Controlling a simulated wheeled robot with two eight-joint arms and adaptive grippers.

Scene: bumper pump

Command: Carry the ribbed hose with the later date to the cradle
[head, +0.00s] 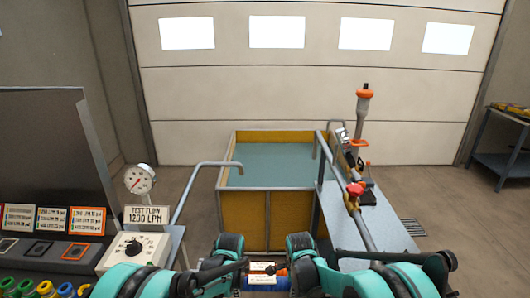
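My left gripper (236,268) and my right gripper (295,272) are close together at the bottom middle of the head view, mostly hidden by my teal and black arm links. Between them shows a small object with a white label (262,267) and orange and blue parts. Its label is too small to read, and I cannot tell whether either gripper touches it. No ribbed hose and no date can be made out clearly. I cannot identify the cradle.
A yellow-walled water tank (242,212) stands ahead. On its right, a grey bench (390,235) carries a pipe with a red valve (355,188) and an orange-topped nozzle (363,95). Left are a gauge (140,179), a "1200 LPM" sign (147,215) and a dial box (133,250).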

